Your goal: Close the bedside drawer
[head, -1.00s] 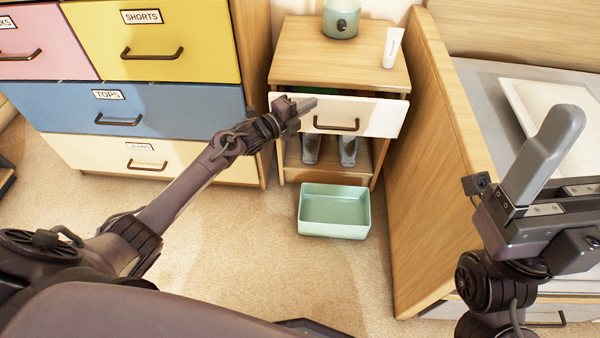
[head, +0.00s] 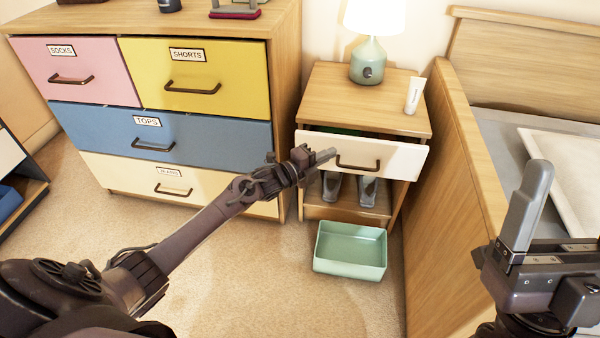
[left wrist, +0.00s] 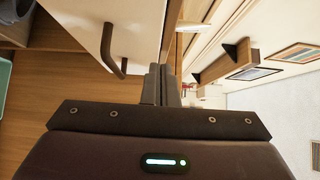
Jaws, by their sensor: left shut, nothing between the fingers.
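The bedside drawer has a white front (head: 395,163) with a dark handle (head: 358,165). It stands a little out from the wooden nightstand (head: 365,100), with a gap above the front. My left gripper (head: 326,155) is shut and empty, at the left part of the drawer front, left of the handle. I cannot tell whether it touches. In the left wrist view the drawer front (left wrist: 90,20) and handle (left wrist: 110,45) appear turned sideways, beside the closed fingertips (left wrist: 160,85). My right gripper (head: 525,205) is at the right edge, partly cut off, with one finger clear.
A green bin (head: 350,250) sits on the floor before the nightstand. A lamp (head: 368,60) and white tube (head: 414,95) stand on top; shoes (head: 350,188) are below the drawer. A dresser (head: 220,140) is left, the bed's wooden side (head: 440,200) right.

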